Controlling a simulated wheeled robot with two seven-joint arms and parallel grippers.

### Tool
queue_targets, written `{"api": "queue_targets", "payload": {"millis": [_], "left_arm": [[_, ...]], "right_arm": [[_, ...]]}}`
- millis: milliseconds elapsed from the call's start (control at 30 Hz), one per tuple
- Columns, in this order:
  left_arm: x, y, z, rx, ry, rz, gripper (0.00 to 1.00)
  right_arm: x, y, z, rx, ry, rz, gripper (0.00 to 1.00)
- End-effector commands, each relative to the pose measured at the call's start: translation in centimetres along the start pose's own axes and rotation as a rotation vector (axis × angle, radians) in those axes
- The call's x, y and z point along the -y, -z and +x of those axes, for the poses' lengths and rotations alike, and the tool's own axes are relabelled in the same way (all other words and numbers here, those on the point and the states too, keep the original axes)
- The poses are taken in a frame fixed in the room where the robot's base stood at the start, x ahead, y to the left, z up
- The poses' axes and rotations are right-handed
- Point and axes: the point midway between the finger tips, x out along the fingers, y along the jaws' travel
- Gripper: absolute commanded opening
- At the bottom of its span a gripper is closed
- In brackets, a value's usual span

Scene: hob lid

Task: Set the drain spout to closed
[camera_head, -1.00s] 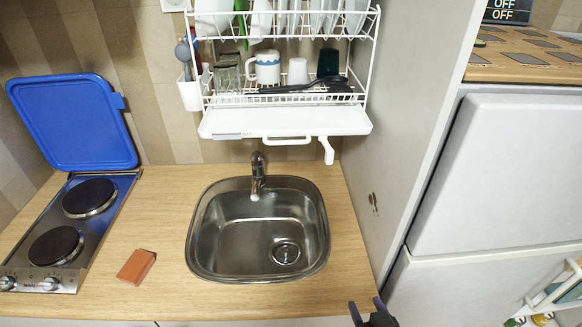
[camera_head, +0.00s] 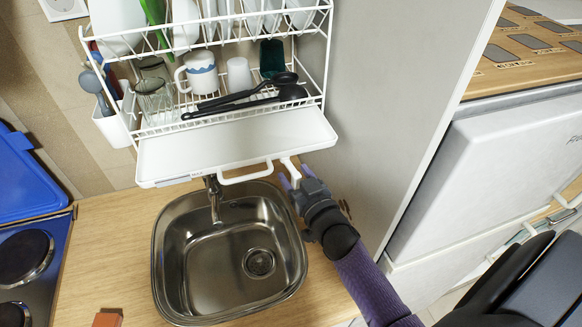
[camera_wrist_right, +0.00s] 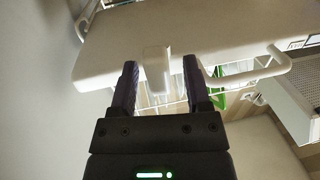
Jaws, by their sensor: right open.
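The white drain spout (camera_head: 289,168) is at the front right of the dish rack's white drip tray (camera_head: 225,148). Its lower part is partly hidden by my right gripper (camera_head: 291,182) in the head view. In the right wrist view, the spout (camera_wrist_right: 156,70) shows between the two purple fingers of my right gripper (camera_wrist_right: 160,68), which is open. The spout hangs down from the tray edge, and gaps show between it and the fingers. My left gripper is not in view.
The steel sink (camera_head: 215,290) and its tap (camera_head: 213,195) lie below the tray. A white handle bar (camera_head: 245,177) is left of the spout. A grey side wall (camera_head: 385,70) stands close on the right. Dishes and ladles fill the rack above.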

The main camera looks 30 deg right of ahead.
Motion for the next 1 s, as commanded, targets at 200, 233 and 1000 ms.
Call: {"api": "queue_targets", "payload": {"millis": [200,233,1000], "left_arm": [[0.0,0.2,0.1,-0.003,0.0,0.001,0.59],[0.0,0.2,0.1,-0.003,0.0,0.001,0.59],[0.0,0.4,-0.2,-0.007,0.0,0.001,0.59]], "right_arm": [[0.0,-0.1,1.8,0.001,0.0,0.0,0.62],[0.0,-0.1,1.9,0.001,0.0,0.0,0.62],[-0.1,0.1,1.9,0.001,0.024,-0.005,0.0]]}}
